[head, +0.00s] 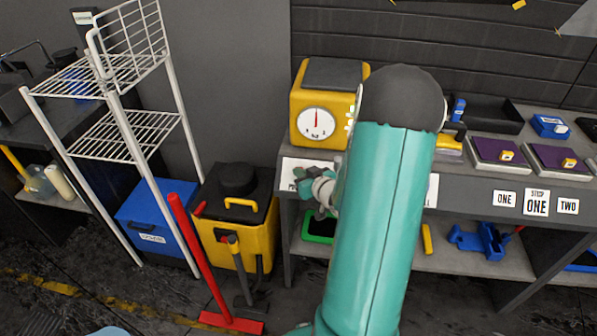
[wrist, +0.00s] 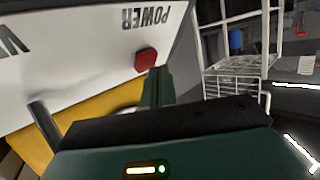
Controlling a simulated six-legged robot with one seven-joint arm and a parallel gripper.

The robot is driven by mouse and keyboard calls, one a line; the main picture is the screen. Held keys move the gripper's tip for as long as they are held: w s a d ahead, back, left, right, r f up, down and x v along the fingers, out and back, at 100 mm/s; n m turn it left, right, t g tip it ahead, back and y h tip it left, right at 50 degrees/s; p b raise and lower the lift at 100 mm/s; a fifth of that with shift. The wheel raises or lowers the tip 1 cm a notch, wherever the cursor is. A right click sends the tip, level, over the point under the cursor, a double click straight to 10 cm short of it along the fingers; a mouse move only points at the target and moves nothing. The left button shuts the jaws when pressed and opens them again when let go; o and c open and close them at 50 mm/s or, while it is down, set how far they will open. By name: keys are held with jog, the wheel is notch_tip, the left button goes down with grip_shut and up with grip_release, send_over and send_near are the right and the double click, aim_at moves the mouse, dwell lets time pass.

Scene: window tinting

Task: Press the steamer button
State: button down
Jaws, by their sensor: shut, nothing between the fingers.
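The steamer appears to be the yellow box with a round white dial (head: 318,122), standing on the workbench. A white panel (head: 291,172) is on the bench front just below it. In the wrist view the panel (wrist: 75,45) is upside down and reads POWER, with a red button (wrist: 146,61) beside the word. My gripper (head: 308,184) is shut and empty in front of the panel in the head view. In the wrist view its dark green tip (wrist: 158,86) is close beside the button; I cannot tell whether they touch. My arm hides part of the panel in the head view.
A white wire rack (head: 120,130) stands to the left. A yellow bin with a black lid (head: 237,225) and a red-handled tool (head: 195,250) stand left of the bench (head: 470,185). Purple trays (head: 500,153) lie on the right of the bench top.

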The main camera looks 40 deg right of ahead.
jog(key=shift+w+d+f, duration=0.2)
jog(key=shift+d+f, duration=0.05)
jog(key=shift+f, duration=0.05)
dwell(0.5)
dwell(0.4)
jog(key=shift+s+a+r, duration=0.4)
jog(key=shift+a+r, duration=0.1)
jog(key=shift+r, duration=0.1)
jog(key=shift+s+a+r, duration=0.55)
jog(key=shift+a+r, duration=0.15)
jog(key=shift+r, duration=0.2)
jog(key=shift+s+a+r, duration=0.5)
jog(key=shift+a+r, duration=0.2)
jog(key=shift+r, duration=0.15)
